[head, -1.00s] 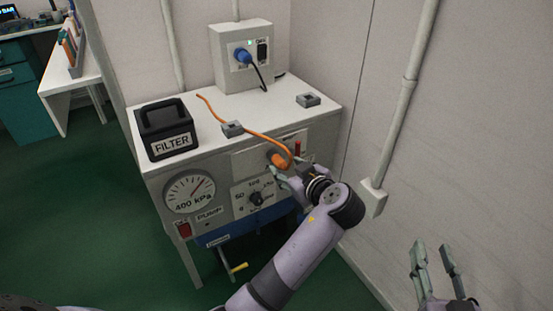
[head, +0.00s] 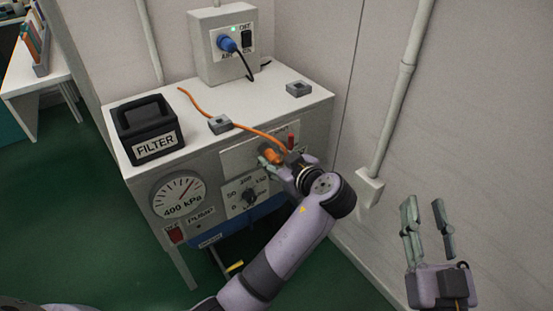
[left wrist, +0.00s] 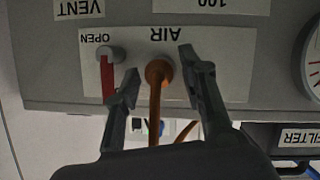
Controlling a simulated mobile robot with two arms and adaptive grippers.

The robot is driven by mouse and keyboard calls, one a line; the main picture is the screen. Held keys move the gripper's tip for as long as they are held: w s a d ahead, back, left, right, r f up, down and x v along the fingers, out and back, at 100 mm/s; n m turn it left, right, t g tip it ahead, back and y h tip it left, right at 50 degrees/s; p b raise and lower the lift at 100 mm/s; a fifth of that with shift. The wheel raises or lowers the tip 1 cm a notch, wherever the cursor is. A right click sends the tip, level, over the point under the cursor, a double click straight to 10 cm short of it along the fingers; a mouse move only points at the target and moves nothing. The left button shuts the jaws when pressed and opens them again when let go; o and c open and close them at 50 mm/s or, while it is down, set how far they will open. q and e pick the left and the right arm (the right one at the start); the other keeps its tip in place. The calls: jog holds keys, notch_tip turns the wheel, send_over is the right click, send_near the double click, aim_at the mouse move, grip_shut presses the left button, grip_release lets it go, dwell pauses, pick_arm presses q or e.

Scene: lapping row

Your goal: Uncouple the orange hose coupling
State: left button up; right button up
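The orange hose coupling (head: 272,153) sits on the front panel of the white bench unit, with its orange hose (head: 240,126) running up over the top. My left gripper (head: 273,167) is at the coupling. In the left wrist view, which is upside down, the coupling (left wrist: 158,73) sits at the "AIR" label between the two open fingers (left wrist: 158,72). A gap shows on each side of it. A red lever (left wrist: 107,78) marked "OPEN" stands beside it, close to one finger. My right gripper (head: 428,222) is open and empty, away at the lower right.
The unit's panel carries a gauge (head: 179,195), a dial (head: 248,196) and a red switch (head: 175,235). A black filter box (head: 150,130), grey blocks and a socket box (head: 222,55) stand on top. A wall with a conduit (head: 393,110) is at the right.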

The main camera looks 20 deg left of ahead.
pick_arm(q)
grip_shut()
jog(key=shift+s+d, duration=0.1)
jog(key=shift+d, duration=0.05)
dwell(0.4)
